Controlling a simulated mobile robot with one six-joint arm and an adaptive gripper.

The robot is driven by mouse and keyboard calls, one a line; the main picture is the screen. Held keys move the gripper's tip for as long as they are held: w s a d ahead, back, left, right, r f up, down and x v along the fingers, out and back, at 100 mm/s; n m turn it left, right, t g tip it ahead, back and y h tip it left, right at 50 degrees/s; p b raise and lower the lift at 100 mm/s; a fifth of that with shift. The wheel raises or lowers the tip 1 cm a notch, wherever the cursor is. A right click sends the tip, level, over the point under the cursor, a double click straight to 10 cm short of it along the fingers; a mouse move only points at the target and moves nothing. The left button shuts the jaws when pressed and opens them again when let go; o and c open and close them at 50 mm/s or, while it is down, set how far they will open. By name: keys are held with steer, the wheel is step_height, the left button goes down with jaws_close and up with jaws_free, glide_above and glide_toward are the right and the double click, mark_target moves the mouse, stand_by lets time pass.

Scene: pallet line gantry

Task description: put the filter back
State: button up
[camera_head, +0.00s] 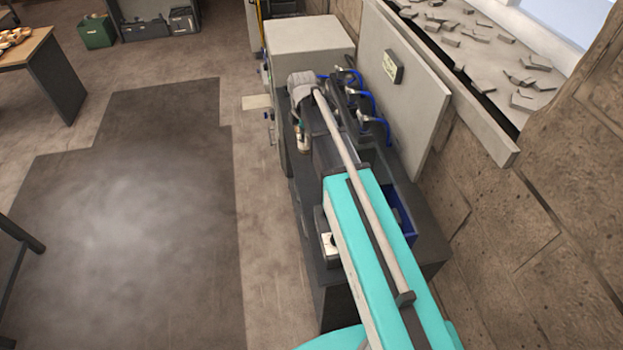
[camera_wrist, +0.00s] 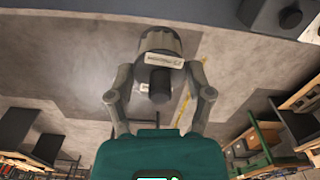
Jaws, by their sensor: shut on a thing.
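In the wrist view my gripper (camera_wrist: 160,70) has its two fingers closed on either side of a dark, round filter (camera_wrist: 160,40). The filter has a wide grey body with a pale label and a narrower black part towards my palm. In the head view my arm reaches over a dark bench (camera_head: 305,230) beside a row of fittings with blue hoses (camera_head: 367,105). A small pale and dark piece (camera_head: 303,140) shows below the arm's far end; I cannot tell whether it is the filter. My fingertips are hidden there. The filter's seat cannot be made out.
A blue bin (camera_head: 402,215) lies on the bench, partly behind my arm. A light grey cabinet (camera_head: 310,35) stands beyond the bench, and an upright panel (camera_head: 405,100) rises along its right side.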

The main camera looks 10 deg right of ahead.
steer(key=s+a+f+n+b, duration=0.1)
steer(key=s+f+b, duration=0.2)
steer(key=s, duration=0.7)
steer(key=shift+s+a+f, duration=0.4)
steer(key=shift+f, duration=0.2)
steer(key=shift+w, duration=0.1)
steer(key=shift+w+d+f+b, duration=0.75)
steer(key=shift+w+f+b, duration=0.8)
steer(key=shift+w, duration=0.5)
steer(key=shift+w+d+f+b, duration=0.8)
steer(key=shift+w+f+b, duration=0.75)
steer(key=shift+w, duration=0.5)
steer(key=shift+w+d+f+b, duration=0.75)
steer(key=shift+w+f+b, duration=0.75)
steer(key=shift+w, duration=0.55)
steer(key=shift+r, duration=0.1)
steer(key=shift+w+d+f+b, duration=0.1)
steer(key=shift+w+f+b, duration=0.3)
steer(key=shift+f+b, duration=1.65)
steer(key=shift+b, duration=0.05)
